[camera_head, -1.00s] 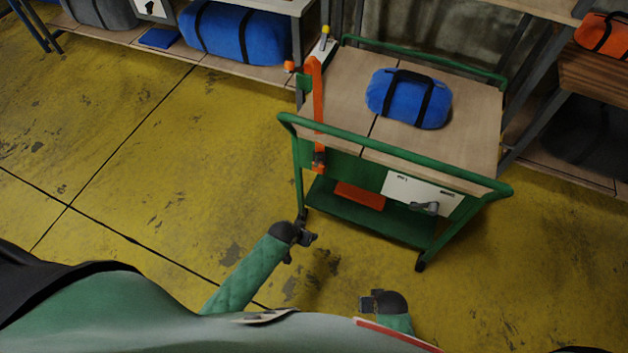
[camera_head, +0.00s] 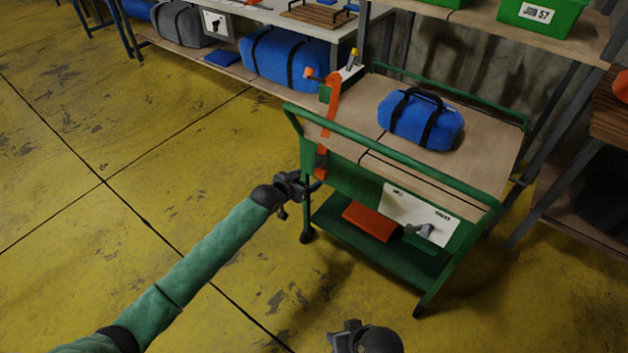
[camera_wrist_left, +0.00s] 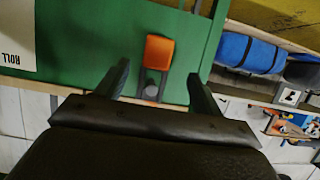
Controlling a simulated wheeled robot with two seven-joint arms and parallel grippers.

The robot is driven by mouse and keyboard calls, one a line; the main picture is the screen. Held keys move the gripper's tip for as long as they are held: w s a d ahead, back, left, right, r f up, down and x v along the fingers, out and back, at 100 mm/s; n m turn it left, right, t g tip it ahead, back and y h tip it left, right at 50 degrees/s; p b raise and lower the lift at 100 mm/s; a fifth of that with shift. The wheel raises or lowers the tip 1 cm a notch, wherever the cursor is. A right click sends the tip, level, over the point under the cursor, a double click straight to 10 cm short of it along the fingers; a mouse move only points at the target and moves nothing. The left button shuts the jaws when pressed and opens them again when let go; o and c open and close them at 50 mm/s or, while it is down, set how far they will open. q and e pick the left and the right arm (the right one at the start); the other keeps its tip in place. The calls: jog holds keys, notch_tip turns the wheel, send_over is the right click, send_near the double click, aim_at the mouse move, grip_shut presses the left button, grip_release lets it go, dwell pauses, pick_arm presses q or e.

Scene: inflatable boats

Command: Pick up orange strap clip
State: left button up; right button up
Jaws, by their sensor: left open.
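The orange strap clip (camera_head: 321,172) is on the green side panel of the cart, at the lower end of an orange strap (camera_head: 331,108) that hangs over the cart's edge. In the left wrist view the orange clip (camera_wrist_left: 159,52) sits on a dark mount with a round grey knob, against green. My left gripper (camera_head: 306,186) is open, just left of and slightly below the clip. In the left wrist view its fingers (camera_wrist_left: 158,77) stand either side of the clip's line, with no contact visible. My right gripper (camera_head: 345,335) is at the bottom edge, its jaws unclear.
The green cart (camera_head: 388,170) carries a blue duffel bag (camera_head: 420,119) on its wooden top. A white panel with a grey handle (camera_head: 424,230) and an orange box (camera_head: 370,221) are lower down. Shelves stand behind. The yellow floor (camera_head: 130,190) at left is open.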

aim_at(319, 175)
pick_arm(q)
jog(key=x, duration=0.2)
jog(key=shift+w+d+f, duration=0.15)
jog(key=shift+w, duration=0.05)
jog(key=p+x, duration=0.1)
jog(key=x, duration=0.3)
jog(key=shift+s+f, duration=0.15)
jog(key=shift+f, duration=0.05)
jog(key=shift+w+d+f, duration=0.25)
jog(key=shift+w+d, duration=0.1)
jog(key=shift+w, duration=0.05)
jog(key=c, duration=1.1)
pick_arm(e)
jog(key=shift+g, duration=0.3)
jog(key=r, duration=0.4)
jog(key=shift+s+d, duration=0.2)
jog(key=shift+s, duration=0.15)
